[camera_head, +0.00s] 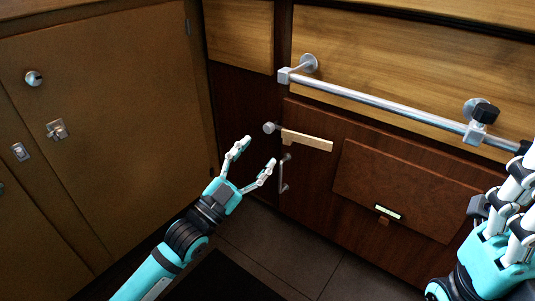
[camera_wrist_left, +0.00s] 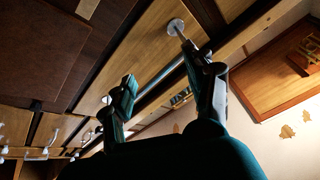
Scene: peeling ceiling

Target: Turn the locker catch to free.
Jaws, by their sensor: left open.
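A pale wooden bar (camera_head: 308,141), which looks like the locker catch, lies nearly level on the dark red-brown cabinet front, tilted slightly down to the right. A round metal knob (camera_head: 270,128) sits at its left end. A slim upright metal handle (camera_head: 283,174) is just below. My left gripper (camera_head: 259,151) is open and empty, left of and apart from the bar and handle, its fingers pointing up toward them. Its spread fingers also show in the left wrist view (camera_wrist_left: 160,65), where I cannot make out the bar. My right gripper (camera_head: 514,185) is at the right edge, partly cut off.
A metal rail (camera_head: 385,103) on round mounts crosses above the bar, with a black knob (camera_head: 486,112) near its right end. A raised panel (camera_head: 400,185) with a small lit label is to the right. Brown cabinet doors (camera_head: 115,110) stand at left. The floor (camera_head: 300,245) below looks clear.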

